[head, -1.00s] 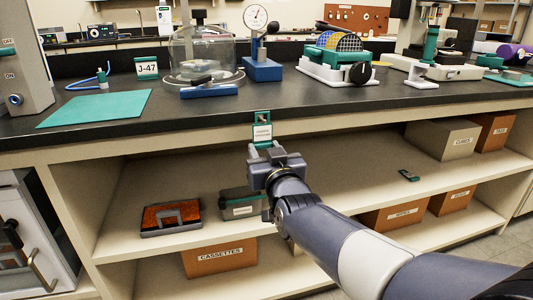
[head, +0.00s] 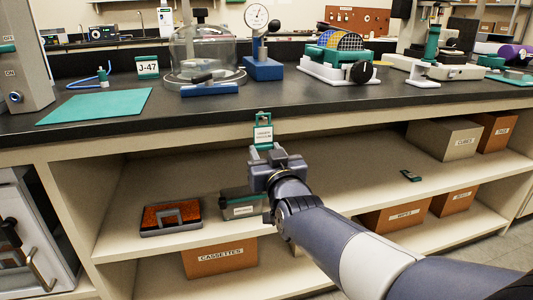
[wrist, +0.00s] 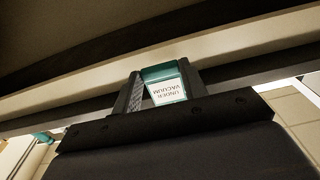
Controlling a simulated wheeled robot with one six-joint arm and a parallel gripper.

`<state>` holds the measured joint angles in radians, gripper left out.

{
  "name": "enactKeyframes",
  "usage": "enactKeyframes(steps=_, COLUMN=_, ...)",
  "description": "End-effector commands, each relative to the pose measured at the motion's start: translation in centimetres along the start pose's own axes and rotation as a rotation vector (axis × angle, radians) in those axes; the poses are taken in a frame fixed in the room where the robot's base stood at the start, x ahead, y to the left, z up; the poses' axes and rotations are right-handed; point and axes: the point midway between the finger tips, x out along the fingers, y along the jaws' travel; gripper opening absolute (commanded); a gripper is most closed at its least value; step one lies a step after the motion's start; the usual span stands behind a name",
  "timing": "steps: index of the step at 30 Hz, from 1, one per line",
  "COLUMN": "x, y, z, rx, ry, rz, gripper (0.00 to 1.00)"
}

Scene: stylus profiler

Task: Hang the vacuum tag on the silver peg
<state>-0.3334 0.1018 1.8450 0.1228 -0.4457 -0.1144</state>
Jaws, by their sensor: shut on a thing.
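The vacuum tag (head: 263,134) is teal with a white label and a loop-shaped top. My gripper (head: 265,153) is shut on its lower part and holds it upright in front of the bench's front edge. In the wrist view the tag (wrist: 166,88) sits between the two dark fingers of my gripper (wrist: 162,95), and its label reads "UNDER VACUUM" upside down. I cannot make out a silver peg in either view.
The black benchtop (head: 200,118) lies behind and above the tag. A glass bell jar (head: 203,50), a dial gauge (head: 262,55) and a teal mat (head: 95,106) are on it. Open shelves below hold boxes, including the cassettes box (head: 220,258).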

Motion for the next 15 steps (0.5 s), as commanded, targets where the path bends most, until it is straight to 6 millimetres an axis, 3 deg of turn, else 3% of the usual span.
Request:
enactKeyframes(steps=5, x=0.00, y=0.00, z=-0.05, rx=0.000, ry=0.000, rz=0.000, gripper=0.00)
enactKeyframes(steps=6, x=0.00, y=0.00, z=-0.05, rx=0.000, ry=0.000, rz=0.000, gripper=0.44)
enactKeyframes(steps=15, x=0.00, y=0.00, z=-0.04, rx=0.000, ry=0.000, rz=0.000, gripper=0.66)
